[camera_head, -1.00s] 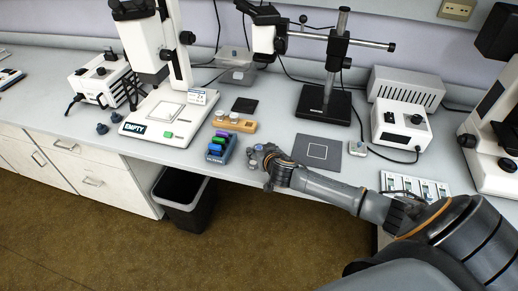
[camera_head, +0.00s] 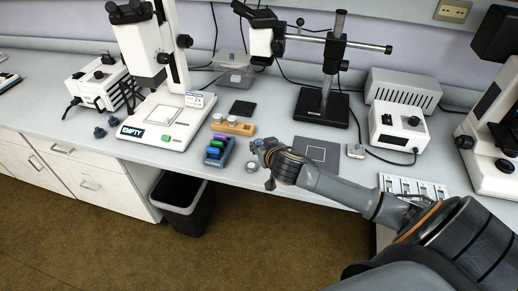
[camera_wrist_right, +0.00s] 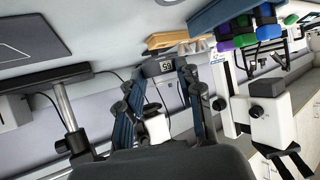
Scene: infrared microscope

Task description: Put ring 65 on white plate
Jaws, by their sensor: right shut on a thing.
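My right gripper (camera_head: 257,147) is over the bench front, right of the colored-block rack. In the right wrist view, the right gripper (camera_wrist_right: 161,75) is shut on a dark grey ring (camera_wrist_right: 165,68) whose label appears to read 65 upside down. The ring is held at the fingertips, clear of the bench. A white microscope base (camera_head: 150,138) with an EMPTY sign stands to the left. A pale square plate (camera_head: 166,114) lies on that base, with nothing visible on it. My left gripper is not in view.
The blue rack (camera_head: 214,160) holds several colored blocks. Behind it is a wooden holder (camera_head: 232,127) with pale round pieces. A dark mat (camera_head: 318,145) and a boom-stand microscope (camera_head: 320,105) are to the right.

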